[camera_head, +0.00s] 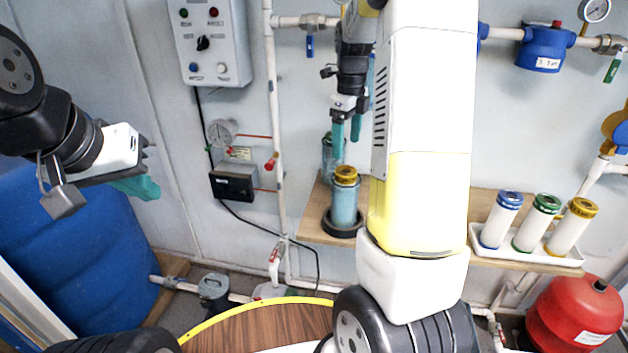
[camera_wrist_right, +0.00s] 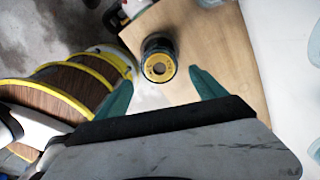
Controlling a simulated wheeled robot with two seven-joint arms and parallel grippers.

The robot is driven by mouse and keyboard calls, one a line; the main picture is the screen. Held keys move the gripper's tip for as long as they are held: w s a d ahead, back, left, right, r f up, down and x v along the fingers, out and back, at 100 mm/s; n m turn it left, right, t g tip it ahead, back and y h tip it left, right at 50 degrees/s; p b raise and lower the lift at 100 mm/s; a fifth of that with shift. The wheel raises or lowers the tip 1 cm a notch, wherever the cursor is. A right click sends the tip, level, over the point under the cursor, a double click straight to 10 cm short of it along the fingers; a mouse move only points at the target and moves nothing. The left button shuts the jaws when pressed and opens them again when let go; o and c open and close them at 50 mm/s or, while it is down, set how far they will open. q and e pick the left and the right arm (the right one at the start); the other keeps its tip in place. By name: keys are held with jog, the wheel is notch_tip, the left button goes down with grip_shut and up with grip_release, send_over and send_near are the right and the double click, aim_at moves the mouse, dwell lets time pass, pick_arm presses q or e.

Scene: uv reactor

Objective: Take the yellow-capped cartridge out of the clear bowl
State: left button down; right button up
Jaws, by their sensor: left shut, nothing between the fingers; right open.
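The yellow-capped cartridge (camera_head: 345,176) stands upright in the clear bowl (camera_head: 344,212), which looks bluish and sits in a dark round base on the wooden shelf. My right gripper (camera_head: 347,146) is open and empty, with teal fingers pointing down above the cartridge. In the right wrist view, the yellow cap (camera_wrist_right: 159,67) shows from above between the spread fingers of my right gripper (camera_wrist_right: 161,78), apart from both. My left gripper (camera_head: 137,187) is shut and empty at the far left, well away from the shelf.
A white tray (camera_head: 530,257) on the right of the shelf (camera_head: 310,222) holds blue-, green- and yellow-capped cartridges. Another clear vessel (camera_head: 327,152) stands behind the bowl. Pipes and a control box (camera_head: 212,45) are on the wall. A blue barrel (camera_head: 75,250) is at left, a red tank (camera_head: 575,315) at right.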

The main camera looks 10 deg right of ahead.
aim_at(346, 170)
jog(key=shift+w+a+f, duration=0.1)
jog(key=shift+w+f, duration=0.1)
jog(key=shift+f, duration=0.4)
jog(key=f, duration=0.6)
jog(key=shift+s+d+f, duration=0.2)
jog(key=shift+s+f, duration=0.2)
grip_shut()
